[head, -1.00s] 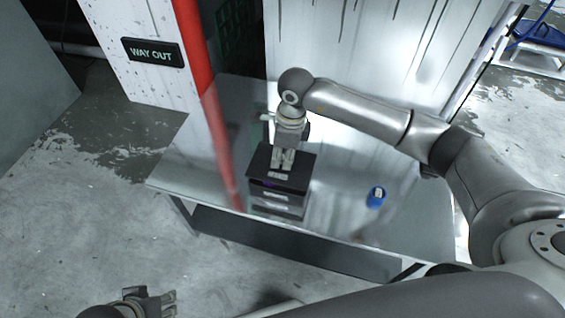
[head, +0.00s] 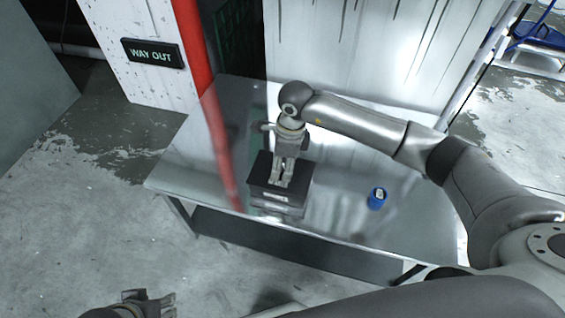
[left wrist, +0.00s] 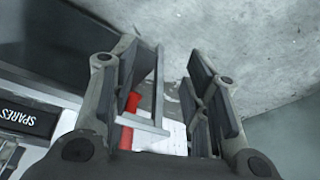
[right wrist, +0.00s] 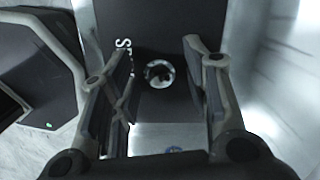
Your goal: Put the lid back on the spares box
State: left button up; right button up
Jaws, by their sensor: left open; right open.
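The spares box (head: 275,211) is a dark box with a pale label, standing near the front edge of the metal table. Its black lid (head: 259,170) lies on top and looks level; I cannot tell whether it is fully seated. My right gripper (head: 282,182) is over the lid, pointing down. In the right wrist view the round knob (right wrist: 159,73) is between the spread fingers of the right gripper (right wrist: 160,85), with gaps on both sides. My left gripper (head: 170,302) is open and empty, away from the table at the lower left; it also shows in the left wrist view (left wrist: 172,95).
A blue cup-like item (head: 377,198) stands right of the box on the table (head: 340,215). A WAY OUT sign (head: 153,53) is on the white panel.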

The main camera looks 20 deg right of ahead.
jog(key=shift+r, duration=0.1)
jog(key=shift+r, duration=0.3)
jog(key=r, duration=0.1)
jog(key=r+p, duration=0.1)
jog(key=r, duration=0.3)
jog(key=shift+d, duration=0.3)
pick_arm(q)
jog(key=p+x, duration=0.1)
jog(key=x, duration=0.2)
jog(key=shift+w+d+f, duration=0.1)
jog(key=shift+w+f, duration=0.05)
pick_arm(e)
notch_tip(320, 180, up, 6)
jog(key=shift+s+d+r, duration=0.25)
jog(key=shift+d, duration=0.15)
jog(key=shift+s, duration=0.1)
